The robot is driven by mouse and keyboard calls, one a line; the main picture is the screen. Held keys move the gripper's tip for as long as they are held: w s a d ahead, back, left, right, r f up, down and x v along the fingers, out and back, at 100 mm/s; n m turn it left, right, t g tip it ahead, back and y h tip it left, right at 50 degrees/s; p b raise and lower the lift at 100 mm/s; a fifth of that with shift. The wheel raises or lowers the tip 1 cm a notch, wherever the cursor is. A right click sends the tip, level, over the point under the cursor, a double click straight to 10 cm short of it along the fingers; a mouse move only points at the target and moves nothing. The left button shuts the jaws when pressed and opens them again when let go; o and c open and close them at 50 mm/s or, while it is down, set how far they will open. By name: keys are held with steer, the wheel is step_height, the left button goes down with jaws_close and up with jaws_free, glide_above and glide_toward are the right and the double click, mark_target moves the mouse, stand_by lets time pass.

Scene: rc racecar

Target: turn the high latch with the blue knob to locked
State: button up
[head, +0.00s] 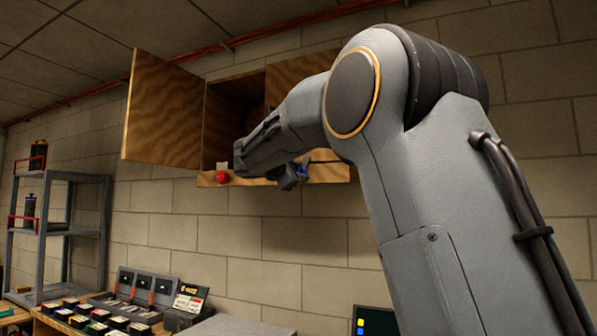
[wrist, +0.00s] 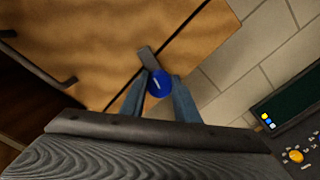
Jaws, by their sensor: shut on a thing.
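The blue knob (wrist: 159,84) sits between the fingertips of my gripper (wrist: 158,92) in the wrist view, and the gripper is shut on it. A pale line marks the knob's face. A short grey latch bar (wrist: 147,58) reaches from the knob to the upper left, and its tip appears to lie across the dark seam onto the door panel. In the head view the blue knob (head: 304,168) shows small at the lower edge of the wooden wall cabinet (head: 330,172), beside my gripper (head: 292,177). My arm hides part of the cabinet there.
The cabinet's left door (head: 165,110) stands wide open; the right door (head: 290,78) looks closed. A red knob (head: 222,176) is on the lower rail. A grey shelf rack (head: 62,230) stands left, and a bench with several small boxes (head: 95,315) lies below.

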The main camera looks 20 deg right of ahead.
steer(key=shift+n+p, duration=0.6)
steer(key=shift+n, duration=1.4)
steer(key=o, duration=1)
steer(key=shift+o, duration=0.2)
steer(key=shift+a, duration=0.1)
steer(key=b+v, duration=0.2)
steer(key=v, duration=0.5)
steer(key=shift+s+a+b, duration=0.2)
steer(key=shift+s+b, duration=0.05)
steer(key=shift+b, duration=0.1)
steer(key=shift+r, duration=0.1)
